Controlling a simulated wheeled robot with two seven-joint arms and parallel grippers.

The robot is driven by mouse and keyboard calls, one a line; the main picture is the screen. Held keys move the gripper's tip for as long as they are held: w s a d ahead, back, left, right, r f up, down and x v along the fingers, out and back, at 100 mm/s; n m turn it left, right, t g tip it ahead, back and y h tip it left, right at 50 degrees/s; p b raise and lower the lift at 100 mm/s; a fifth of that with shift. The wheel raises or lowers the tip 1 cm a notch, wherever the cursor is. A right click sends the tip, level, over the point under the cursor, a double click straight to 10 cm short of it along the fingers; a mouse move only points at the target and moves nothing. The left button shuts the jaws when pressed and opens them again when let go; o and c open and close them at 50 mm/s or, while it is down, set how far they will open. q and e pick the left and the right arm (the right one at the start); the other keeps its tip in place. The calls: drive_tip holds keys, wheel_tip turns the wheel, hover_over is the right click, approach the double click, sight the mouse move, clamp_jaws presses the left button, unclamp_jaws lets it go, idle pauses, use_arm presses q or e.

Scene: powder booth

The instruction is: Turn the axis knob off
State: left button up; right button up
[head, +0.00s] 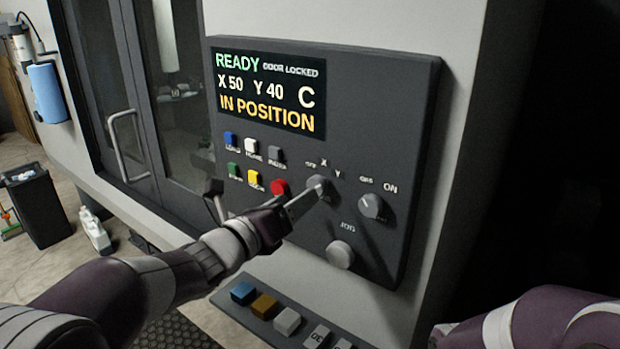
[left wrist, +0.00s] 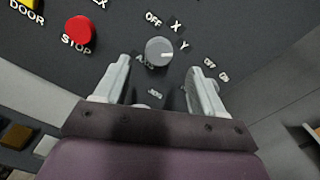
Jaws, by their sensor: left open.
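The axis knob (head: 319,188) is a round grey dial on the dark control panel, below the OFF, X and Y labels. It also shows in the left wrist view (left wrist: 158,51), with a pale pointer line whose setting I cannot read surely. My left gripper (head: 306,199) reaches the panel at this knob. In the left wrist view its two pale fingers (left wrist: 160,64) are open, one on each side and a little below the knob, with gaps showing. My right gripper is out of view; only part of my right arm shows at the lower right.
The panel screen (head: 268,92) reads READY, DOOR LOCKED, X 50, Y 40, C, IN POSITION. A red stop button (head: 279,187) is left of the axis knob. An OFF/ON knob (head: 371,206) and a jog knob (head: 340,254) are close by. A button ledge (head: 235,310) projects below.

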sight(319, 185)
use_arm(q)
drive_tip(key=p+x, duration=0.2)
drive_tip(key=x, duration=0.4)
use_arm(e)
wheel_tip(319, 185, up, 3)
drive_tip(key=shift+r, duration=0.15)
use_arm(q)
drive_tip(key=shift+w, duration=0.1)
drive_tip(key=c, duration=1.1)
drive_tip(key=shift+o, duration=0.2)
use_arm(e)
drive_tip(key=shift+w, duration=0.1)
use_arm(q)
drive_tip(key=shift+f, duration=0.1)
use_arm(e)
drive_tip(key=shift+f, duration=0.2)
